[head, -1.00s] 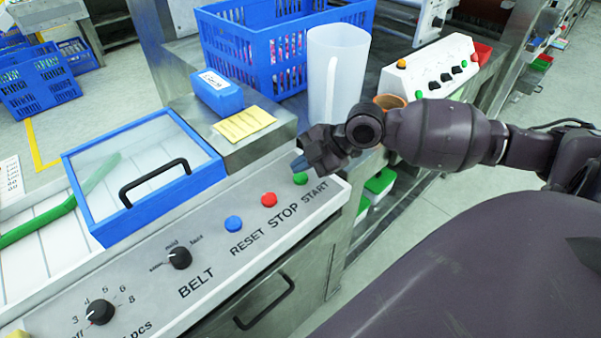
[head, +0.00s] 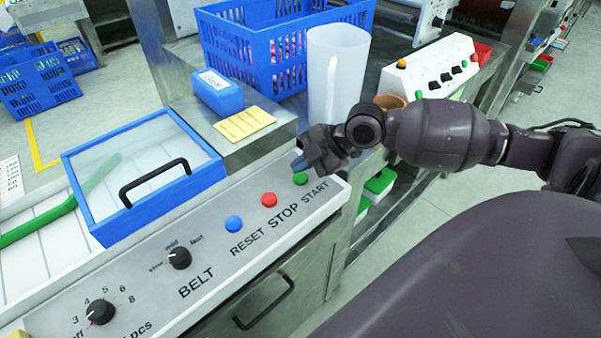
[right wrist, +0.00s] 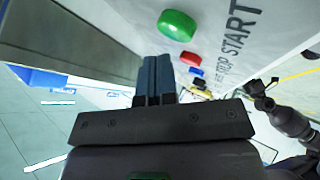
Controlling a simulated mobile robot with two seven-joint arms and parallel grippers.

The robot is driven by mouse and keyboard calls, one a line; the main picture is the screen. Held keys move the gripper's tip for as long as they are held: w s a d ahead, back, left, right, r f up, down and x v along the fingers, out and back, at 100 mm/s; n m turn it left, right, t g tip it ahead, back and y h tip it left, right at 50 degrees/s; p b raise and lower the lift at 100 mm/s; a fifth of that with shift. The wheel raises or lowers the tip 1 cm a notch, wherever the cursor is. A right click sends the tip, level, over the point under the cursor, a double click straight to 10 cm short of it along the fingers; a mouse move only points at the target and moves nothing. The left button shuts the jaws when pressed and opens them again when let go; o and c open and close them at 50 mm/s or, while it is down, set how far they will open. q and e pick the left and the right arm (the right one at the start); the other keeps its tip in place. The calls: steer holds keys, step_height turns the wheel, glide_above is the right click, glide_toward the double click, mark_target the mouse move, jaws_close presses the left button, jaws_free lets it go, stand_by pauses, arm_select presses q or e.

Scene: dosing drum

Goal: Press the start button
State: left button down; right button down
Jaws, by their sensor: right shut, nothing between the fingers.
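The green START button (head: 300,179) sits at the right end of the sloped control panel (head: 215,275), beside its START label. My right gripper (head: 298,162) is shut and empty, with its fingertips just above and behind the green button in the head view. In the right wrist view the closed fingers (right wrist: 155,78) point towards the panel, and the green button (right wrist: 178,25) lies beyond their tips, a little to the right. A gap shows between tips and button there. My left gripper is not in the head view.
The red STOP button (head: 269,199) and blue RESET button (head: 234,223) are left of the green one. A blue-framed clear lid (head: 140,178) is farther left. Behind the gripper stand a white jug (head: 338,70), a blue crate (head: 290,45) and a white button box (head: 430,68).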

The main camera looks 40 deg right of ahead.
steer(key=shift+f, duration=0.4)
